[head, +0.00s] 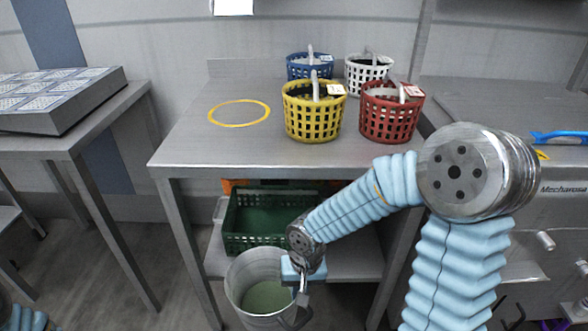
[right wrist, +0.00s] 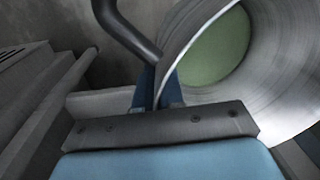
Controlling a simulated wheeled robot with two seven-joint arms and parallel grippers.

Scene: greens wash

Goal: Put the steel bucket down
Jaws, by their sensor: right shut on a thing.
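The steel bucket (head: 240,284) is in front of the middle table, below the tabletop, at the bottom of the head view. It looks about upright, and its inside shows a pale green bottom. My right gripper (head: 303,294) is at the bucket's right side and shut on it. In the right wrist view the fingers (right wrist: 157,92) pinch the wall at the rim of the bucket (right wrist: 285,75), with the dark handle (right wrist: 125,28) beside them. The bucket's underside is out of view, so I cannot tell whether it touches the floor. My left gripper is not in view.
The middle table (head: 190,150) has a yellow ring (head: 239,114) on its clear left part. Yellow (head: 314,112), red (head: 391,112), blue (head: 310,66) and white (head: 369,72) baskets stand on its right. A green crate (head: 266,220) sits on the shelf below.

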